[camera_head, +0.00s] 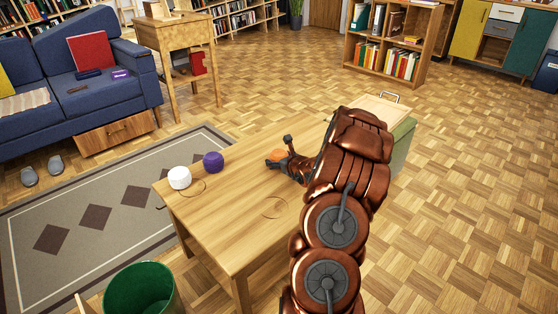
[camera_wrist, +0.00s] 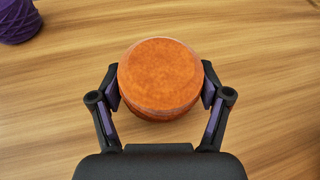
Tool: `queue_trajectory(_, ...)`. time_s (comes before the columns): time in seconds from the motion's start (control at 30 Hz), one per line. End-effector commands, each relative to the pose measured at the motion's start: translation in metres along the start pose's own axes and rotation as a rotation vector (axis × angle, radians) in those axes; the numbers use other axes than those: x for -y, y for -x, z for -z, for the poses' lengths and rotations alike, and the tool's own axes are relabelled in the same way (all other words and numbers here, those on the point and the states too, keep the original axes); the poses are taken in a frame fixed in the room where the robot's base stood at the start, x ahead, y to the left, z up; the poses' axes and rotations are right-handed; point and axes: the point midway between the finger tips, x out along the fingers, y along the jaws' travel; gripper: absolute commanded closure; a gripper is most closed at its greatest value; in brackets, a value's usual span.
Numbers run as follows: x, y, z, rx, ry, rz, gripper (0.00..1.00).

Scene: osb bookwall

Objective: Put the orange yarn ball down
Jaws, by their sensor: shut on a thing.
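The orange yarn ball (camera_wrist: 158,75) sits between the two fingers of my gripper (camera_wrist: 160,90) in the wrist view, with a finger pad against each side. In the head view my gripper (camera_head: 283,158) is over the far part of the wooden table (camera_head: 240,220), and the orange ball (camera_head: 276,154) shows only partly behind the fingers. The ball is on or just above the tabletop; I cannot tell which. A purple yarn ball (camera_head: 213,162) stands to the left on the table, and it also shows at the top left of the wrist view (camera_wrist: 17,20).
A green bin (camera_head: 140,290) stands on the floor at the front left. The tabletop's middle and front are mostly clear. A blue sofa (camera_head: 75,80) is at the left.

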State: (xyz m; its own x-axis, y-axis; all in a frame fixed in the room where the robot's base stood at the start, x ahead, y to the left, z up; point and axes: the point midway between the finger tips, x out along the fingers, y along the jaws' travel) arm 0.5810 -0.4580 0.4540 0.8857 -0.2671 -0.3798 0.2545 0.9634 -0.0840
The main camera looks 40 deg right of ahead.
Motion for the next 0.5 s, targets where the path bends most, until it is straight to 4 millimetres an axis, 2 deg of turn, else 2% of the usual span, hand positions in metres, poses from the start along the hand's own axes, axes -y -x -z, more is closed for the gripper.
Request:
queue_trajectory(0.03,-0.0001,-0.0008,0.0016,0.0,0.0,0.0,0.23)
queue_trajectory(0.27,-0.0002,-0.0004,0.0008,0.0,0.0,0.0,0.0)
queue_trajectory(0.5,-0.0003,-0.0004,0.0008,0.0,0.0,0.0,0.0)
